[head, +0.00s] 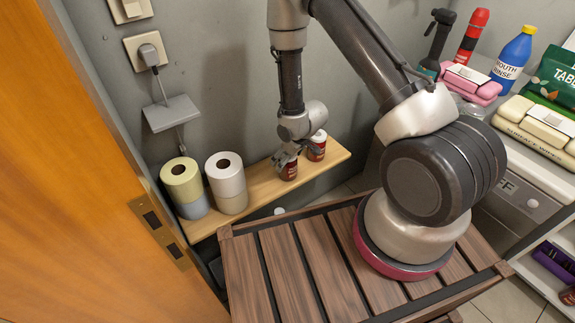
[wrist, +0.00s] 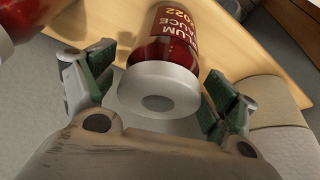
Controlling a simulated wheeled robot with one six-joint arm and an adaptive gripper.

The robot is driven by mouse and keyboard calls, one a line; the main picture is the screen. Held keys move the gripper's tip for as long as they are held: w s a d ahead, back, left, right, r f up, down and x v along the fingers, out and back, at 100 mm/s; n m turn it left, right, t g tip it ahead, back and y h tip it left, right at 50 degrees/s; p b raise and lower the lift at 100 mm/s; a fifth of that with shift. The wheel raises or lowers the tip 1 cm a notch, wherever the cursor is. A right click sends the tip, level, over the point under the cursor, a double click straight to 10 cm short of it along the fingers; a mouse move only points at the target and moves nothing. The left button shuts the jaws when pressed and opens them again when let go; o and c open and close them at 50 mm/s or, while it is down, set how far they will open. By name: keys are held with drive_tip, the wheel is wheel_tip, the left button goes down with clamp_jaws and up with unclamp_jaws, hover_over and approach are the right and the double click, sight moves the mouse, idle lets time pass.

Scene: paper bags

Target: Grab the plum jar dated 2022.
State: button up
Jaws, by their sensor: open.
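The plum sauce jar (wrist: 165,50) has dark red contents, a white lid and a label reading 2022. In the wrist view its lid faces me, between the fingers of my open gripper (wrist: 158,80), with a gap visible on each side. In the head view this jar (head: 289,171) stands on the wooden shelf, and my gripper (head: 287,157) is over its top, hiding the lid. A second red jar with a white lid (head: 316,150) stands just to its right. Part of that jar (wrist: 18,20) shows at the upper left of the wrist view; its label cannot be read.
Toilet rolls stand stacked in two columns (head: 181,182) (head: 226,176) at the left of the wooden shelf (head: 258,186). The grey wall is close behind. A wall plug and small grey ledge (head: 171,114) are at the upper left. A crowded counter is at the right.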

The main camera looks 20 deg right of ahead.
drive_tip(key=shift+x, duration=1.2)
drive_tip(key=c, duration=1.5)
